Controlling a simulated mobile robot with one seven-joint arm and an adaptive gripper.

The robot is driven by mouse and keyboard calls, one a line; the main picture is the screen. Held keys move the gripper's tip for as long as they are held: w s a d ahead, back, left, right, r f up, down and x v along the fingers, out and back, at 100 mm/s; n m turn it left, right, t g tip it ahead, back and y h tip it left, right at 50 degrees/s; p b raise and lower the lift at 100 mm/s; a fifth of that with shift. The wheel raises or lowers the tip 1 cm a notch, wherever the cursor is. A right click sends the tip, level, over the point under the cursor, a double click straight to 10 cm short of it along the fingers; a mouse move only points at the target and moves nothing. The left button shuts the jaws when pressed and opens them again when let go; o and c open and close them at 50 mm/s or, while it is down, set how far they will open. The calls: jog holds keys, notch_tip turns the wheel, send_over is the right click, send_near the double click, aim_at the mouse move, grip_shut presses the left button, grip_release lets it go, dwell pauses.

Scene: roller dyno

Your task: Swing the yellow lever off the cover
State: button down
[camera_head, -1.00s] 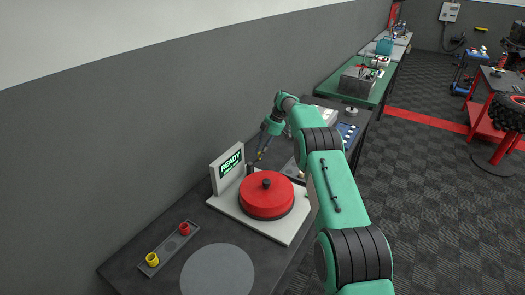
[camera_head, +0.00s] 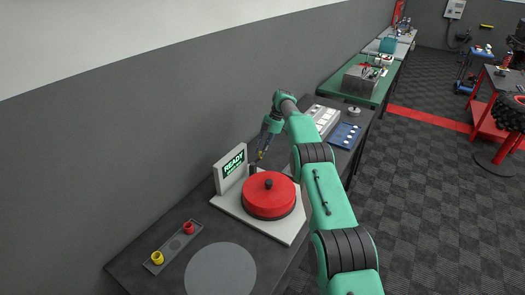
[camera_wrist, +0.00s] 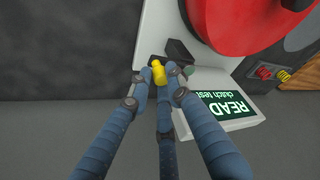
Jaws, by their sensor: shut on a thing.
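The red round cover (camera_head: 268,197) sits on a pale base plate (camera_head: 232,207), with a small dark knob on top. In the wrist view the red cover (camera_wrist: 240,20) fills the upper right. The yellow lever end (camera_wrist: 158,73) shows between my fingertips, beside a black block (camera_wrist: 180,53) near the cover's edge. My gripper (camera_wrist: 158,78) is shut on the yellow lever. In the head view my gripper (camera_head: 260,157) reaches down behind the cover, next to the display; the lever is barely visible there.
A display panel (camera_head: 233,170) reading READY stands at the plate's back left. A dark tray (camera_head: 174,247) with a yellow and a red cup lies at front left, near a grey disc (camera_head: 221,270). The wall runs close along the left.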

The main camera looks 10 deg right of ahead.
jog(key=shift+s+a, duration=0.1)
jog(key=shift+a, duration=0.15)
jog(key=c, duration=1.6)
grip_release()
jog(key=shift+s, duration=0.1)
jog(key=shift+c, duration=0.2)
jog(key=shift+d, duration=0.15)
jog(key=shift+r, duration=0.1)
jog(key=shift+r, duration=0.1)
notch_tip(320, 180, up, 9)
jog(key=shift+r, duration=0.2)
